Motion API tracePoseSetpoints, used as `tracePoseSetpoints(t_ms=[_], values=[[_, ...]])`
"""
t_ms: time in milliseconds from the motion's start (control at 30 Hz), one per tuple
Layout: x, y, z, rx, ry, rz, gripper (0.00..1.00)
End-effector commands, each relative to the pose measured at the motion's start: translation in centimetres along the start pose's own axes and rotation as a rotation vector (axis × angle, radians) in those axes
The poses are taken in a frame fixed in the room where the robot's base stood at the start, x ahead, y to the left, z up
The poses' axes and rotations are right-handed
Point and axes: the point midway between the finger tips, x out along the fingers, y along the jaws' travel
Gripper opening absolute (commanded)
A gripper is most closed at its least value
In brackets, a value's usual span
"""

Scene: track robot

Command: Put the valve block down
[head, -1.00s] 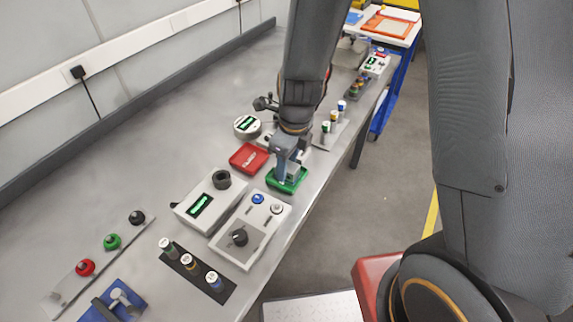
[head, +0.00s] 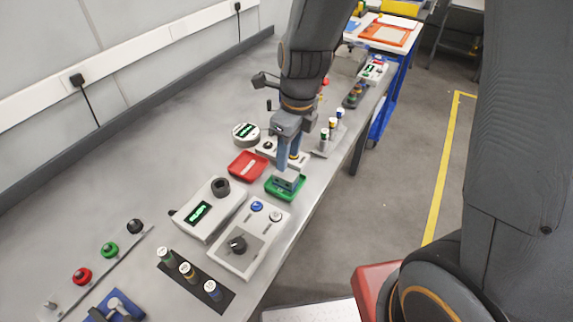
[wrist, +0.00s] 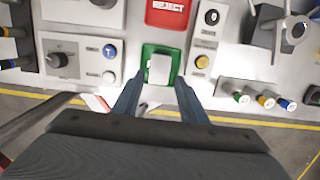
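The valve block is a small light grey block (wrist: 159,69) lying in a green tray (wrist: 176,52). In the head view the block (head: 288,181) shows only partly, inside the green tray (head: 271,188) near the bench's front edge. My gripper (head: 286,168) is above the tray, pointing down. In the wrist view my gripper (wrist: 159,82) has its two blue-grey fingers spread wide, with a gap on each side of the block. It is open and empty.
A red tray marked REJECT (head: 247,164) sits beside the green one. A control box with a knob and buttons (head: 247,240) and a box with a green display (head: 207,207) stand nearby. Coloured plugs (head: 332,128) stand behind on the right.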

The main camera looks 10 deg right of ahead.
Motion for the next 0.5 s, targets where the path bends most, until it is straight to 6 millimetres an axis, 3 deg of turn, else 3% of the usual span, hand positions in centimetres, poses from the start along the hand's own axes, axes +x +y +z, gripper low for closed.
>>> tracePoseSetpoints(t_ms=[200, 500], values=[[-3.0, -0.1, 0.1, 0.0, -0.002, -0.001, 0.39], [-4.3, -0.2, -0.6, -0.08, 0.002, -0.003, 0.39]])
